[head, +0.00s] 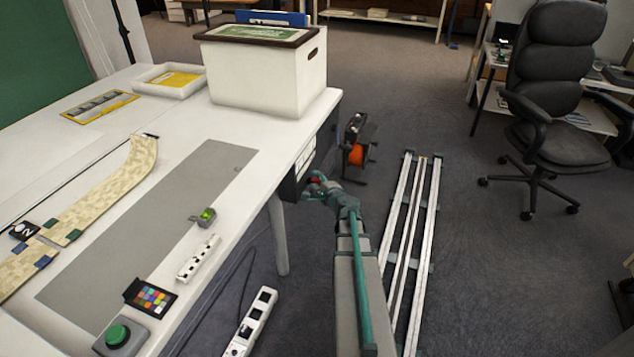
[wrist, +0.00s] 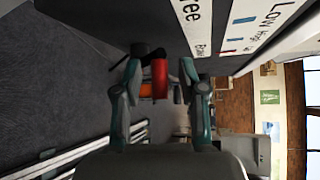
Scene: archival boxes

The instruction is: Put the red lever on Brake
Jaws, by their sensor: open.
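The red lever (wrist: 160,74) shows in the wrist view as a red cylinder on a dark arm, between my gripper's two fingers. My gripper (wrist: 160,82) is open, with a finger on each side of the lever and visible gaps; whether it touches is unclear. In the head view, my gripper (head: 322,187) is at the table's right side, at the dark box below the tabletop, and covers most of the red lever (head: 314,181). The white label plate (wrist: 217,28) reads "ree" and what looks like "Brake", partly cut off. The lever's exact setting cannot be told.
A dark stand with an orange reel (head: 356,155) is just beyond my gripper. Floor rails (head: 410,230) lie to the right.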

